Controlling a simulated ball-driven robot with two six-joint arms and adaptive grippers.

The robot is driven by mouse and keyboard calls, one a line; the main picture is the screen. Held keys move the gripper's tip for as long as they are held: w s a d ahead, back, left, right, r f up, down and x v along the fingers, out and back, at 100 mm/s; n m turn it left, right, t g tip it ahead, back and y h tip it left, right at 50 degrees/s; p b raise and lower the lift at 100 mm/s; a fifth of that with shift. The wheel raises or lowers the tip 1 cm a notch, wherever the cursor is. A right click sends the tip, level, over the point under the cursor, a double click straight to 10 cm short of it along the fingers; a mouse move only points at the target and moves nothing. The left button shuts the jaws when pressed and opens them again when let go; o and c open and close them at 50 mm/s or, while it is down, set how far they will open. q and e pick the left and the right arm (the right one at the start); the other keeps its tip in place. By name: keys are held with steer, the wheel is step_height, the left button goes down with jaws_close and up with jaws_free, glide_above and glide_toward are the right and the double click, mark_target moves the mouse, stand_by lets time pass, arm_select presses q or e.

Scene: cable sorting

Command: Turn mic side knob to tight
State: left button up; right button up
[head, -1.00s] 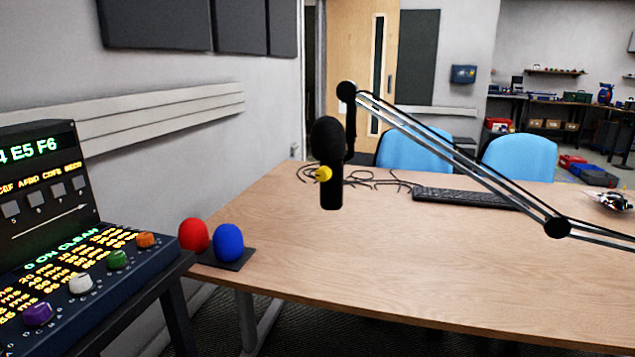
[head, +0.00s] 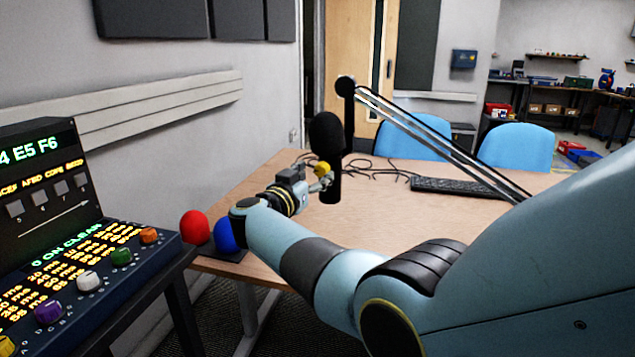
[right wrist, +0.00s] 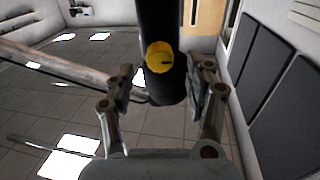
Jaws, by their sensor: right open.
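The black microphone (head: 327,135) hangs upright from a boom arm over the desk. Its yellow side knob (head: 322,169) shows on the lower body, partly hidden by my right gripper (head: 321,184) in the head view. In the right wrist view the round knob (right wrist: 160,57) faces the camera, with a dark mark pointing right. My right gripper (right wrist: 162,84) is open, one finger on each side of the microphone body, with the knob between and slightly above the fingertips in the picture. I cannot tell whether the fingers touch anything. My left gripper is out of view.
The boom arm (head: 430,135) slopes down to the right above the desk (head: 385,222). Red (head: 195,227) and blue (head: 224,236) foam balls sit at the desk's left corner, beside a console with coloured knobs (head: 88,281).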

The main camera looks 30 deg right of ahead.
mark_target(322, 170)
steer(key=shift+b+x, duration=0.45)
steer(key=shift+x, duration=0.6)
steer(key=shift+w+d, duration=0.2)
steer(key=shift+d, duration=0.05)
steer(key=shift+r, duration=0.1)
jaws_close()
